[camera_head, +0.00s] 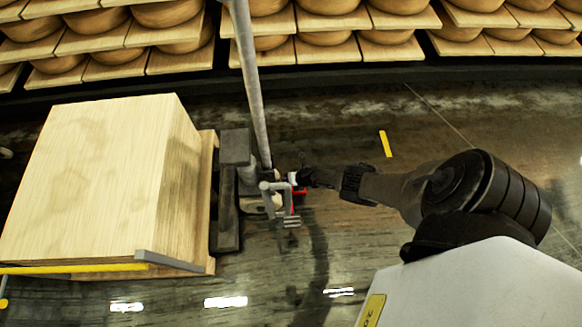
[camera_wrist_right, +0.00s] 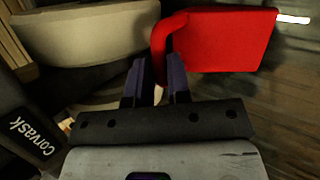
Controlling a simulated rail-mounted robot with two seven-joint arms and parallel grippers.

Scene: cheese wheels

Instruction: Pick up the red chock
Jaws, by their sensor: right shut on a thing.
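The red chock (camera_wrist_right: 225,42) fills the upper right of the right wrist view, and its narrow bent end lies at my fingertips. In the head view a small part of the red chock (camera_head: 299,191) shows beside the cart's grey fittings. My right gripper (camera_head: 303,177) reaches in from the right to it. In the wrist view my right gripper (camera_wrist_right: 158,68) is shut on the chock's narrow end, with dark fingers on either side. My left gripper is not in view.
A pale wheel or roller (camera_wrist_right: 85,32) is close to the left of the fingers. A cart with a large wooden block (camera_head: 95,185) and a tall grey pole (camera_head: 252,85) stands at left. Shelves of cheese wheels (camera_head: 330,45) line the back. The floor around a yellow mark (camera_head: 385,144) is clear.

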